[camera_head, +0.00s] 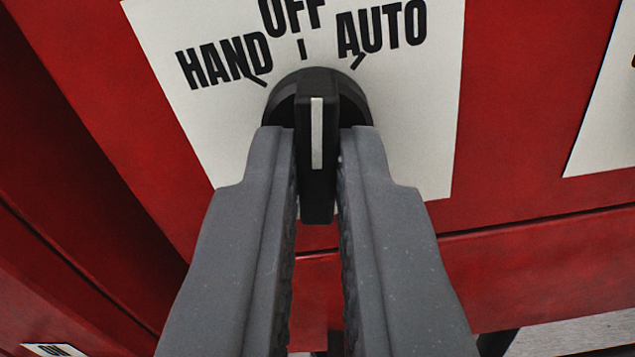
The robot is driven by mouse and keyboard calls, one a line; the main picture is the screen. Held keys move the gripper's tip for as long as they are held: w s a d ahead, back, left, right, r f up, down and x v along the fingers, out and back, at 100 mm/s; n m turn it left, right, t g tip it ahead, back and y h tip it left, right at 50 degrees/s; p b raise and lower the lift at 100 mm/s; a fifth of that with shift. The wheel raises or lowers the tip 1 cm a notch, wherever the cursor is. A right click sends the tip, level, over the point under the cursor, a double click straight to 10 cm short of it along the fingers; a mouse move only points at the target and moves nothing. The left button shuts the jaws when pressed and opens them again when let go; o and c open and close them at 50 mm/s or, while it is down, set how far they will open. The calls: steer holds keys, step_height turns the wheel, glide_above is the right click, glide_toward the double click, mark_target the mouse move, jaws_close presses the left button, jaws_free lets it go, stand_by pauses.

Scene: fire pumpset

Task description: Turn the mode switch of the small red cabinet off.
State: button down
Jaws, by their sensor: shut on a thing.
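The mode switch (317,195) is a black rotary knob with a raised bar handle and a white pointer line. It sits on a white label plate (415,150) on the front of the red cabinet (540,60). The plate reads HAND at left, OFF at the top and AUTO at right, each with a tick mark. The pointer line stands upright in the picture, towards the OFF tick, which lies slightly left of its line. My gripper (317,150) is shut on the bar handle, one grey finger on each side. The fingers hide the lower part of the knob.
Part of another white plate (605,110) shows at the right edge. A horizontal seam (540,220) crosses the red panel below the switch. A dark red recess or edge runs along the left. A small label (52,349) shows at the bottom left.

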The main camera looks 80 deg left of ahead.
steer(key=shift+d+f+n+b, duration=0.2)
steer(key=shift+n+b, duration=0.1)
steer(key=shift+n, duration=0.7)
steer(key=c, duration=1.5)
jaws_free()
steer(key=shift+w, duration=0.1)
steer(key=shift+r, duration=0.1)
steer(key=v, duration=1.3)
steer(key=shift+d+p, duration=0.35)
